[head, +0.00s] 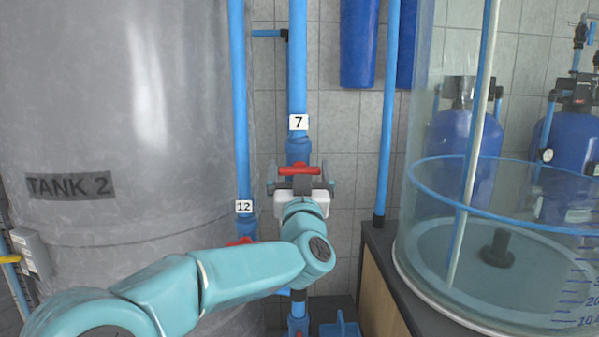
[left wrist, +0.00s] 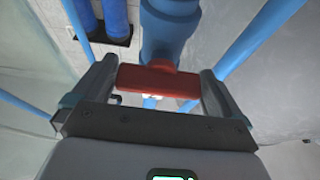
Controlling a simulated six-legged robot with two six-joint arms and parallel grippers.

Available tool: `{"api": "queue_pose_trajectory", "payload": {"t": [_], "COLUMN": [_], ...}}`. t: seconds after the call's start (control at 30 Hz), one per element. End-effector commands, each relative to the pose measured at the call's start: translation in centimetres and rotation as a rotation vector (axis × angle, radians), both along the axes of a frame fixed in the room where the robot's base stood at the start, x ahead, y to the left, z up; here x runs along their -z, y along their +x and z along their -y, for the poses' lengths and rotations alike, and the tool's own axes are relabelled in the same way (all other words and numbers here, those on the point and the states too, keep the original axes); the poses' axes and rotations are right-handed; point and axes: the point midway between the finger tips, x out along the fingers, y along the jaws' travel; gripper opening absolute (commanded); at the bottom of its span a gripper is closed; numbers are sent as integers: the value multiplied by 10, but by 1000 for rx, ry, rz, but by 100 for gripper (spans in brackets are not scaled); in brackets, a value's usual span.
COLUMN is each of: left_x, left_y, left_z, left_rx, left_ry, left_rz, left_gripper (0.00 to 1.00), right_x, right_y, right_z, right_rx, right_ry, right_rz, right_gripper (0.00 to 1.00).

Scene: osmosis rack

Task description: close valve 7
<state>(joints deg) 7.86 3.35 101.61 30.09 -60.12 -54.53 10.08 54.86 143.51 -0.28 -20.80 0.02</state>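Valve 7 has a red handle (head: 299,170) lying crosswise on a vertical blue pipe (head: 297,55), below a white label "7" (head: 298,122). My left gripper (head: 300,181) is at the handle, with one finger on each side of it. In the left wrist view the red handle (left wrist: 158,81) lies between the two spread fingers of the left gripper (left wrist: 160,88). The fingers are close to the handle's ends; I cannot tell whether they touch. The lower valve body is hidden behind the gripper. My right gripper is not in view.
Grey Tank 2 (head: 120,130) fills the left. A pipe labelled 12 (head: 240,120) runs close left of valve 7, with a red handle (head: 241,241) partly hidden by my arm. A clear tank (head: 500,270) stands right on a dark-topped counter (head: 381,245).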

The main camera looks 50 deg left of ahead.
Motion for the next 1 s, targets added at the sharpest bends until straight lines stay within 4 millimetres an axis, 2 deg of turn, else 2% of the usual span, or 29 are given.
{"api": "queue_pose_trajectory", "payload": {"t": [0.13,0.27,0.5,0.7,0.83,1.0], "left_x": [2,12,37,54,59,62], "left_y": [-3,-16,-54,-82,-94,-100], "left_z": [4,18,63,95,108,113], "left_rx": [2,3,7,6,4,0], "left_ry": [0,0,0,0,0,0], "left_rz": [2,3,3,2,1,1], "left_gripper": [100,100,100,100,100,100], "right_x": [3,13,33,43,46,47], "right_y": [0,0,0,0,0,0], "right_z": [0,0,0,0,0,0], "right_rx": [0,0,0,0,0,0], "right_ry": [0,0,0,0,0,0], "right_rz": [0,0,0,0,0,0], "right_gripper": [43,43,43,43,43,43]}}
